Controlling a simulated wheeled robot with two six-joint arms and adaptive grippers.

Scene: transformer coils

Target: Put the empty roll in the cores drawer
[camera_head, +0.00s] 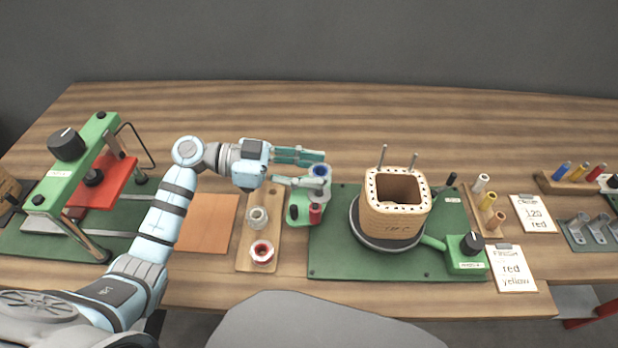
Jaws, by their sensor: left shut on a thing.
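My left gripper (324,170) reaches in from the left over the bench. Its teal fingers are shut on a small grey-blue roll (319,170), held at the fingertips above a small green stand (294,210). Whether the roll still touches the stand cannot be told. I cannot make out any wire on it. A red spool (315,213) stands on the green stand just below. My right gripper is not in view. No drawer labelled for cores can be made out; a red-edged part (590,316) shows below the bench at the lower right.
A wooden coil former (398,226) with two upright rods stands on a green board (333,262). A wooden tray (243,263) holds a pale spool and a red-and-white spool. A green press (70,185) stands left. Cards and spool racks fill the right. The bench's back is clear.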

